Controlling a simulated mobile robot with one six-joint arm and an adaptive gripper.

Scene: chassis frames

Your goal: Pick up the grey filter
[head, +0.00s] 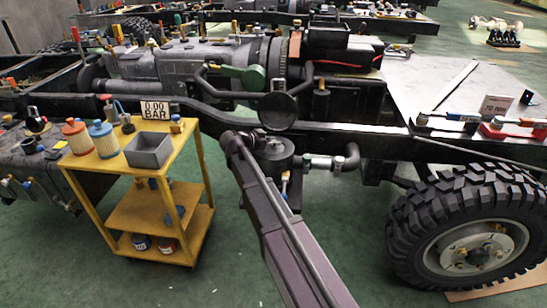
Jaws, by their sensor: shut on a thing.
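A dark grey canister (275,160), which looks like the grey filter, is below the chassis rail in the head view, left of the wheel. My purple arm reaches up from the bottom to its left side. My gripper (262,143) is at the upper part of the canister, shut on it. The fingers are small and dark against the chassis, so their exact contact is hard to see. I cannot tell whether the canister still touches its mount.
A yellow trolley (128,212) at left carries an orange filter (77,137), a blue filter (103,140) and a grey bin (149,150). A big wheel (470,230) stands at right. The chassis rail (350,132) runs above the canister. Green floor is open between trolley and wheel.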

